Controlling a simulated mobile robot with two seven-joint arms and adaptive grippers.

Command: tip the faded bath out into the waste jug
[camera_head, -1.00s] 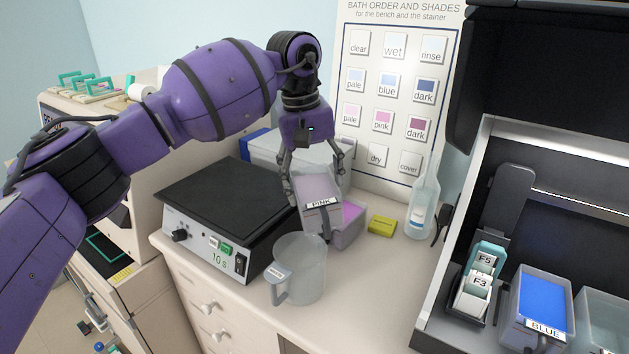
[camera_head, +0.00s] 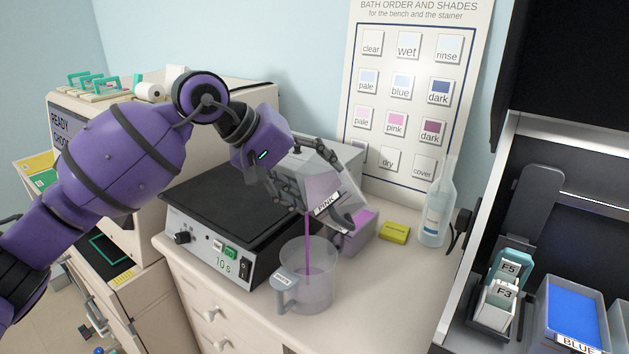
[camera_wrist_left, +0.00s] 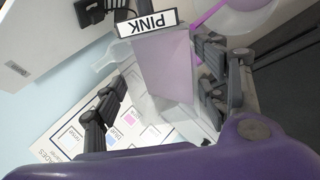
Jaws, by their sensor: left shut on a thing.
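My left gripper (camera_head: 318,194) is shut on a clear bath labelled PINK (camera_head: 322,180) and holds it tilted above the waste jug (camera_head: 318,275). A thin purple-pink stream (camera_head: 308,240) falls from the bath's lower edge into the jug. The jug is clear, with a handle and a small label on its left, and stands upright at the counter's front. In the left wrist view the PINK bath (camera_wrist_left: 165,70) sits between the fingers, with pale pink liquid inside. My right gripper is not in view.
A black-topped hotplate (camera_head: 240,205) stands left of the jug. A pink-filled container (camera_head: 359,232) and a yellow block (camera_head: 395,232) are behind it, with a wash bottle (camera_head: 437,212) to the right. A blue bath (camera_head: 572,308) and slide holders (camera_head: 497,300) are in the stainer.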

